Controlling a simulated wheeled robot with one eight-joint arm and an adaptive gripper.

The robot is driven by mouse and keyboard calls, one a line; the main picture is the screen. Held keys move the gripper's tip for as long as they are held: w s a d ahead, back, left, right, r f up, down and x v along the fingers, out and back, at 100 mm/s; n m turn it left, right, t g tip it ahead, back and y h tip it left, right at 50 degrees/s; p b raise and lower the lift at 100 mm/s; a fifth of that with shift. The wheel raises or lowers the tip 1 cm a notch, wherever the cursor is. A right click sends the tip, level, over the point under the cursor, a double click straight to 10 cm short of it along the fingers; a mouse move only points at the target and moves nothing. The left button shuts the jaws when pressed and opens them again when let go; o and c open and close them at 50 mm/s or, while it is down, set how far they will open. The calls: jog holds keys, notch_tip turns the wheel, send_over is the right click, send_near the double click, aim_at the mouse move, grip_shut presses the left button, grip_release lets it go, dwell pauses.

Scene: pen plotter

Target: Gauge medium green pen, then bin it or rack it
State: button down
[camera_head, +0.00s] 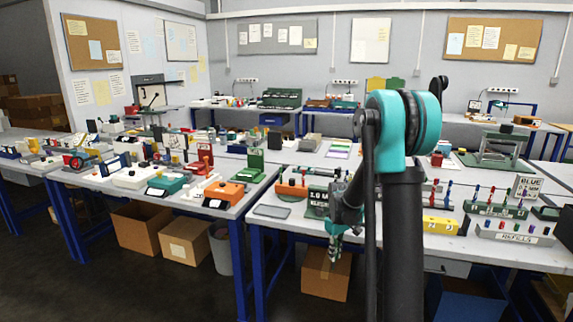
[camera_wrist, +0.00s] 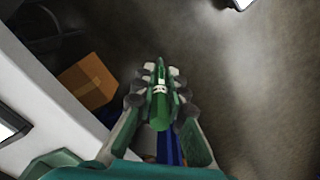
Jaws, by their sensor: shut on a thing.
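My gripper (camera_head: 337,240) hangs just off the front edge of the right-hand table, pointing down, with the floor below it. In the wrist view my gripper (camera_wrist: 158,92) is shut on a green pen (camera_wrist: 159,113), its fingers on both sides of it. The pen has a pale band with dark marks and a narrower far end. A green block with white lettering (camera_head: 317,204), partly hidden by my arm, stands on the table behind the gripper. A green rack (camera_head: 496,209) with several coloured pens stands right of my arm. I cannot tell which part is the gauge.
A grey block marked REFILLS (camera_head: 515,232), a yellow block (camera_head: 439,225) and a sign reading BLUE (camera_head: 527,187) stand on the right. An orange device (camera_head: 223,193) is on the left table. A grey bin (camera_head: 221,250) and cardboard boxes (camera_head: 322,272) sit under the tables.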

notch_tip(320, 180, down, 7)
jog(key=d+m, duration=0.1)
jog(key=m, duration=0.5)
jog(key=shift+d+r, duration=0.15)
jog(key=shift+r, duration=0.05)
jog(key=shift+s, duration=0.1)
dwell(0.5)
